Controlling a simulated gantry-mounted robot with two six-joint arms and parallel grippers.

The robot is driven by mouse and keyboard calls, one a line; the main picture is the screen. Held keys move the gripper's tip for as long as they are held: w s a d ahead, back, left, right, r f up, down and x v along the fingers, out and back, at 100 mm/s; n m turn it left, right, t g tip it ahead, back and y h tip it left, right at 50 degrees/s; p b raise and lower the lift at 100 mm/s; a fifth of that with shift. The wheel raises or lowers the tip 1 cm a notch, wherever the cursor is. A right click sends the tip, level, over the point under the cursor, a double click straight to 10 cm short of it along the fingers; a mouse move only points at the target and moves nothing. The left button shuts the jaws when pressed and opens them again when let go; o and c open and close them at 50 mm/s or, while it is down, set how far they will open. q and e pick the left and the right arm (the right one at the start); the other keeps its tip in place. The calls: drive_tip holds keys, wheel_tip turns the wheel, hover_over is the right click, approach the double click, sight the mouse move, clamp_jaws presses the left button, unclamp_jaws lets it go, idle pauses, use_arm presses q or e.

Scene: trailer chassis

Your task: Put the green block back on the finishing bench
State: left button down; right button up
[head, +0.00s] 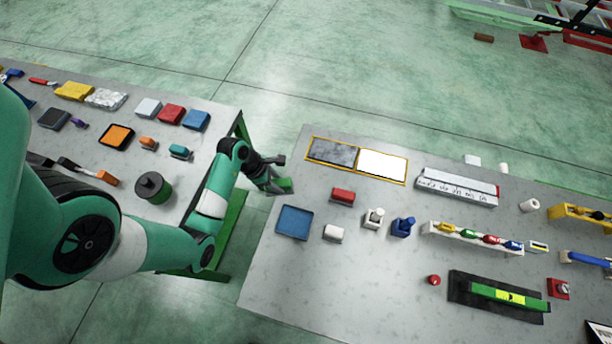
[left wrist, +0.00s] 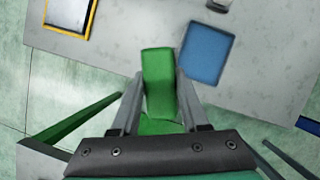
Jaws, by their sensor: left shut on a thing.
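My left gripper (head: 276,173) is shut on the green block (head: 285,184), near the left edge of the right-hand bench (head: 262,270). In the left wrist view the green block (left wrist: 158,75) sits between the two fingers (left wrist: 160,100), its far end over the edge of the grey bench top (left wrist: 120,45). Whether it touches the bench is unclear. The blue tray (head: 294,222) lies beside it on this bench, and also shows in the left wrist view (left wrist: 207,55). My right gripper is not in view. No label shows which bench is the finishing bench.
The left-hand bench (head: 205,135) holds several blocks and tools. A gap with green legs separates the benches.

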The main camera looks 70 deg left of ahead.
use_arm(q)
drive_tip(key=w+f+b, duration=0.1)
drive_tip(key=w+f, duration=0.1)
drive_tip(key=w, duration=0.1)
drive_tip(key=w+a+f+b, duration=0.1)
drive_tip(key=w+f, duration=0.2)
drive_tip(key=w+f+b, duration=0.1)
drive_tip(key=w+f, duration=0.1)
drive_tip(key=w, duration=0.1)
drive_tip(key=shift+a+f, duration=0.15)
drive_tip(key=shift+a, duration=0.05)
drive_tip(key=shift+w+f, duration=0.15)
drive_tip(key=shift+w, duration=0.1)
drive_tip(key=shift+w+f+b, duration=0.2)
drive_tip(key=shift+f+b, duration=0.1)
drive_tip(key=shift+f, duration=0.05)
drive_tip(key=shift+f+b, duration=0.5)
drive_tip(key=shift+f, duration=0.95)
drive_tip(key=shift+f, duration=0.1)
drive_tip(key=shift+c, duration=2)
unclamp_jaws()
